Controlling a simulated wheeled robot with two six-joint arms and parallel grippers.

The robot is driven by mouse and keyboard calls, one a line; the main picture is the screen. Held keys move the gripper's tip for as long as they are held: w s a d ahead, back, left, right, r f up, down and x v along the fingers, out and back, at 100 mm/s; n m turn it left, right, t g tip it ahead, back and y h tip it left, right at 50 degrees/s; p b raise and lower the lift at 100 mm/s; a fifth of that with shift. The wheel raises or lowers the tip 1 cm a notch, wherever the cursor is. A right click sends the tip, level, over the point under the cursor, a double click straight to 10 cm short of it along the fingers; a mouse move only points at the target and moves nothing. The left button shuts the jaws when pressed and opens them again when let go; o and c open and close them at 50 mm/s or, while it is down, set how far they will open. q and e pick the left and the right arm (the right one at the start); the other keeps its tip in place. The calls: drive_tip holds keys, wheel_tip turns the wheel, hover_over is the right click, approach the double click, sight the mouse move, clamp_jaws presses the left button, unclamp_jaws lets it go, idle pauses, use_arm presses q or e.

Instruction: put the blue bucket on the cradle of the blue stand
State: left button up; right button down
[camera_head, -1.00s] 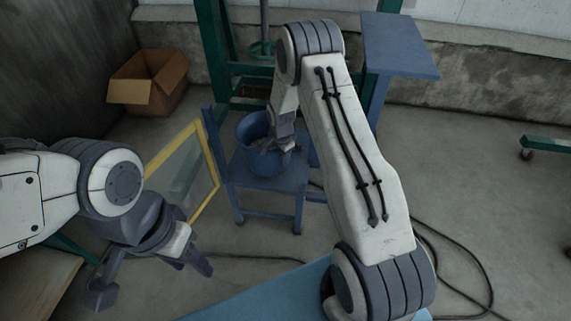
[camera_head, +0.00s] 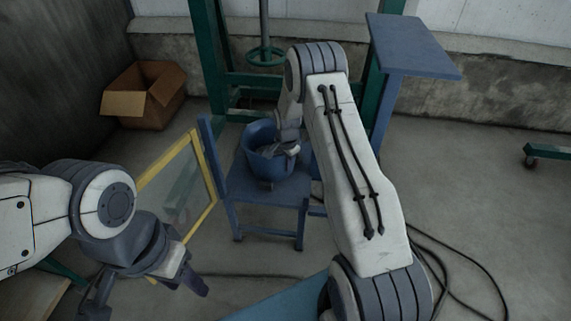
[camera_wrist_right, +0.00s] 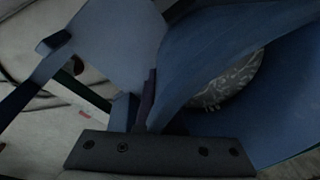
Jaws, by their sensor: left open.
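The blue bucket (camera_head: 258,162) stands on the seat of a blue chair-like stand (camera_head: 262,197) in the middle of the head view. In the right wrist view its blue wall (camera_wrist_right: 185,65) runs close up to the gripper, with grey patterned contents inside. No separate cradle can be made out. My right gripper (camera_head: 291,150) is at the bucket's right rim; its fingertips are partly hidden, and whether they are shut on the wall cannot be told. My left gripper (camera_head: 150,296) is open and empty at the lower left, away from the bucket.
A tall blue stand with a flat top (camera_head: 415,45) is at the back right. A green frame (camera_head: 215,80) stands behind the chair. A yellow-framed panel (camera_head: 185,180) leans at its left. A cardboard box (camera_head: 145,95) is further left. Black cables lie on the right floor.

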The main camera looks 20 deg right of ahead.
drive_tip(key=shift+w+r, duration=0.1)
drive_tip(key=shift+w, duration=0.05)
drive_tip(key=c, duration=1.3)
unclamp_jaws()
drive_tip(key=shift+c, duration=0.2)
drive_tip(key=o, duration=0.3)
